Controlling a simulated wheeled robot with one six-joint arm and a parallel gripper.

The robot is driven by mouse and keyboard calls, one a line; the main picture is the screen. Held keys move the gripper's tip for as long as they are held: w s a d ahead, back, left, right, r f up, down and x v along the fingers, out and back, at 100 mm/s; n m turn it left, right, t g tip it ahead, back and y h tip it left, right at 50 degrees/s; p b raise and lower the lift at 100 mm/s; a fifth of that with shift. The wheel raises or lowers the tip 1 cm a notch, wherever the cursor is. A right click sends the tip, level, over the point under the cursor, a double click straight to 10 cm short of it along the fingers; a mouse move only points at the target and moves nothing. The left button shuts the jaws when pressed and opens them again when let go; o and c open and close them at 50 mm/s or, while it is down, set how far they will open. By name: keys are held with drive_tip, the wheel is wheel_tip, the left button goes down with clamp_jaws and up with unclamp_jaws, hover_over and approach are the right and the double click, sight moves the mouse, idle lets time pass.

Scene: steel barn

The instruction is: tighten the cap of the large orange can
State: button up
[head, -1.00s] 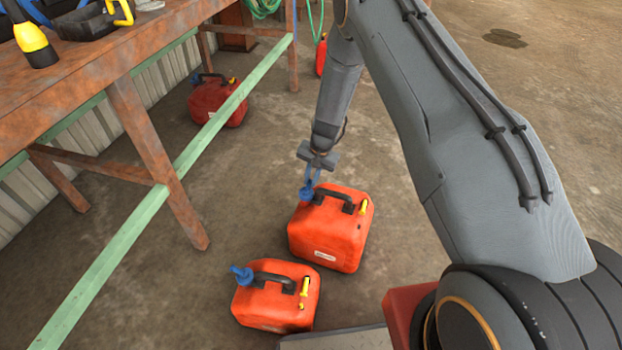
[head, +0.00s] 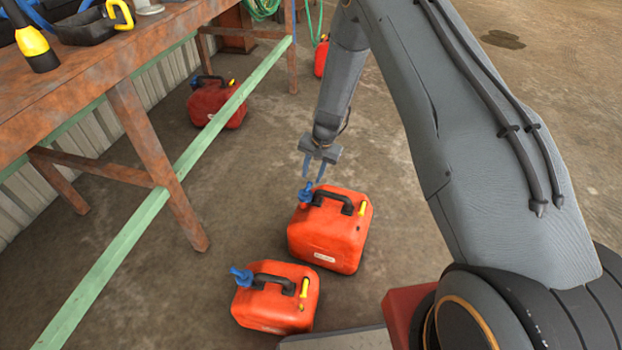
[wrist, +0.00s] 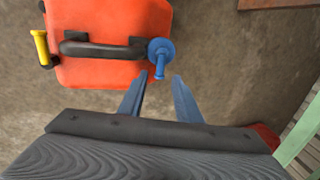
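The large orange can (head: 330,238) stands upright on the floor, with a black handle and a yellow spout. Its blue cap (head: 306,194) sits at the handle's left end; in the wrist view the cap (wrist: 161,53) shows as a round disc with a stem. I cannot tell whether a finger touches the cap.
A smaller orange can (head: 277,305) with a blue cap stands in front. A darker red can (head: 215,103) sits under the rusty workbench (head: 125,50), and another red container (head: 321,58) stands farther back. A green rail (head: 185,160) runs along the bench legs.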

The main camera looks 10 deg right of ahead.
drive_tip(key=r, duration=0.3)
drive_tip(key=shift+s+d+r, duration=0.15)
drive_tip(key=shift+d, duration=0.1)
